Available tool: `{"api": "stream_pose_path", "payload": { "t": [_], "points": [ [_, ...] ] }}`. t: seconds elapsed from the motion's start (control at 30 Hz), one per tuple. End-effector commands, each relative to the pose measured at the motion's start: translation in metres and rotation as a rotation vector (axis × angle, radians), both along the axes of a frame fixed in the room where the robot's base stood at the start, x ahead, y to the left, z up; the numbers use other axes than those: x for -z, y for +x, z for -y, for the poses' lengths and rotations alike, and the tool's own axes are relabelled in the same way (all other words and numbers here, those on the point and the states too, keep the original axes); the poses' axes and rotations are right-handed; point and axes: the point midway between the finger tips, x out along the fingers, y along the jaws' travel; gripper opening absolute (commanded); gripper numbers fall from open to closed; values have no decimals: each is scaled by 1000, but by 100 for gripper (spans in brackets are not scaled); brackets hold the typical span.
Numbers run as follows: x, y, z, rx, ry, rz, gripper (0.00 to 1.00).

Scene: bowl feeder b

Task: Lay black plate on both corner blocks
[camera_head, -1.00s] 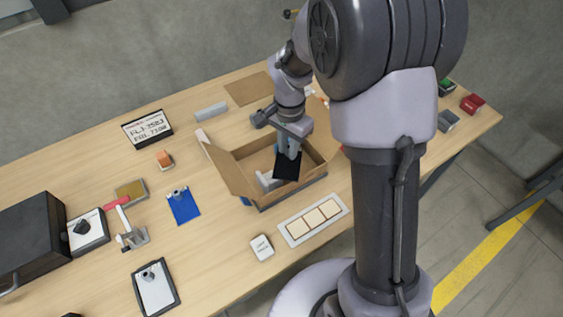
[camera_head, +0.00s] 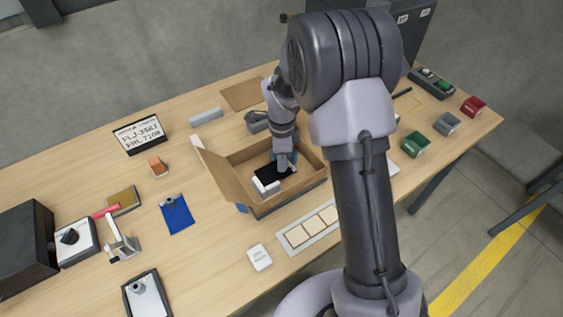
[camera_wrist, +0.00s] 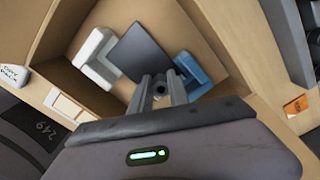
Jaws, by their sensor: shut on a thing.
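The black plate (camera_head: 275,172) is inside the open cardboard box (camera_head: 234,165), roughly level. In the wrist view the plate (camera_wrist: 141,52) spans between the white corner block (camera_wrist: 93,60) and the blue corner block (camera_wrist: 207,76). Its edges overlap or meet the inner sides of both L-shaped blocks; I cannot tell whether it touches them. The white block also shows in the head view (camera_head: 266,187) at the plate's front left. My gripper (camera_wrist: 162,84) is shut on the plate's near edge. In the head view the arm hides part of the blue block.
The box walls and raised flaps stand close around my gripper. A white strip with square panels (camera_head: 312,228) and a small white labelled block (camera_head: 259,257) lie in front of the box. A grey block (camera_head: 206,116) lies behind it.

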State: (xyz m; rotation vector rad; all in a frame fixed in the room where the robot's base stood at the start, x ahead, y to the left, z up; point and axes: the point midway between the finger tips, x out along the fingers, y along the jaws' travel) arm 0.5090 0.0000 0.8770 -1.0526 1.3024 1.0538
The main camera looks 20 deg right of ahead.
Motion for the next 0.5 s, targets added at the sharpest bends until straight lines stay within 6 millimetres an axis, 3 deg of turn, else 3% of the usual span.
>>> {"api": "stream_pose_path", "payload": {
  "t": [0.23, 0.27, 0.33, 0.37, 0.5],
  "points": [
    [2, 0, 0, -1, 0, 1, 0],
    [2, 0, 0, -1, 0, 1, 25],
    [1, 0, 0, -1, 0, 1, 39],
    [1, 0, 0, -1, 0, 1, 43],
    [1, 0, 0, -1, 0, 1, 43]
  ]
}}
